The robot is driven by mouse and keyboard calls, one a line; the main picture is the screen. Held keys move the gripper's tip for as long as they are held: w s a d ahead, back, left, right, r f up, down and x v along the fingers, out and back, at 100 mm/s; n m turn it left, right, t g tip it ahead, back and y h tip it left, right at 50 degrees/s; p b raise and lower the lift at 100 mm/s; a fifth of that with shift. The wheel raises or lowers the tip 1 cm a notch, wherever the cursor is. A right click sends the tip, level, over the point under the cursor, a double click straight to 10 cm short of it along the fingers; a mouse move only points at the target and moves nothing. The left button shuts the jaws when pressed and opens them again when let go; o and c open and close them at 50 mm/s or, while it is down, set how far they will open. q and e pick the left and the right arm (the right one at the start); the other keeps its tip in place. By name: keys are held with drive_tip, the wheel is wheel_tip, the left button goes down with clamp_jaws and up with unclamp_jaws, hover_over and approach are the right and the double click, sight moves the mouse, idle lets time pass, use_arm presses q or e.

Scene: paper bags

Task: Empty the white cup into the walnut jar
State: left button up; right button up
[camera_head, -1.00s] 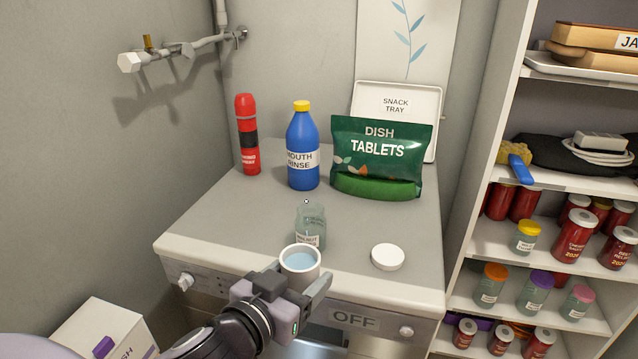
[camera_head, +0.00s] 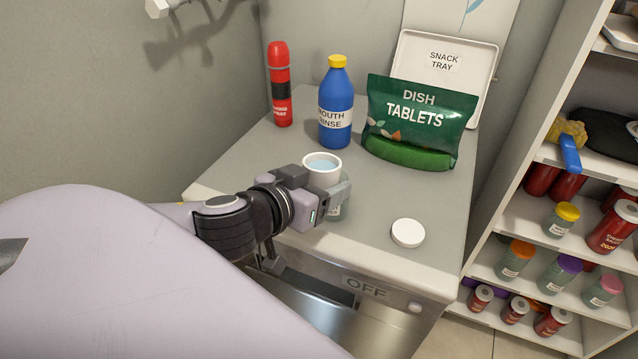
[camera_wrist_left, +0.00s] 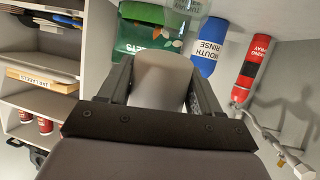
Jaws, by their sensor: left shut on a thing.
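The white cup (camera_head: 322,177) is held upright in my left gripper (camera_head: 327,184), with pale blue liquid showing inside its rim. In the left wrist view the cup (camera_wrist_left: 162,82) sits between the two fingers. The glass jar (camera_head: 337,211) stands on the counter and is mostly hidden behind the gripper and cup. Part of the clear jar (camera_wrist_left: 188,10) shows at the top of the left wrist view. The cup appears above the jar's height; whether it is directly over the mouth I cannot tell. My right gripper is not in view.
A white lid (camera_head: 407,233) lies on the counter (camera_head: 395,275) to the right. Behind stand a red spray can (camera_head: 280,85), a mouth rinse bottle (camera_head: 335,105), a dish tablets bag (camera_head: 418,120) and a snack tray (camera_head: 445,62). Shelves (camera_head: 520,218) with jars are at right.

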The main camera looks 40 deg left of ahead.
use_arm(q)
drive_tip(key=shift+w+a+r+g, duration=0.1)
drive_tip(key=shift+w+r+g, duration=0.1)
drive_tip(key=shift+w+g, duration=0.2)
drive_tip(key=shift+w+f+g, duration=0.1)
drive_tip(key=shift+f+g, duration=0.05)
drive_tip(key=shift+g, duration=0.15)
drive_tip(key=b, duration=0.3)
drive_tip(key=f+g+b, duration=0.1)
drive_tip(key=b, duration=0.2)
drive_tip(key=shift+w+a+f, duration=0.15)
drive_tip(key=shift+w+f, duration=0.15)
drive_tip(key=shift+w, duration=0.05)
drive_tip(key=shift+w+r+n+g+p, duration=0.1)
drive_tip(key=shift+r+n+g+p, duration=0.25)
drive_tip(key=shift+p, duration=0.1)
drive_tip(key=shift+f+h, duration=0.1)
drive_tip(key=shift+h, duration=0.2)
drive_tip(key=shift+f+g+p, duration=0.15)
drive_tip(key=shift+g+p, duration=0.3)
drive_tip(key=shift+p, duration=0.7)
drive_tip(key=shift+f+g+h+p, duration=0.1)
drive_tip(key=shift+g+h+p, duration=0.2)
drive_tip(key=shift+g+p, duration=1.55)
drive_tip(key=shift+f+t+p, duration=0.1)
drive_tip(key=shift+t+p, duration=0.65)
drive_tip(key=shift+t, duration=0.1)
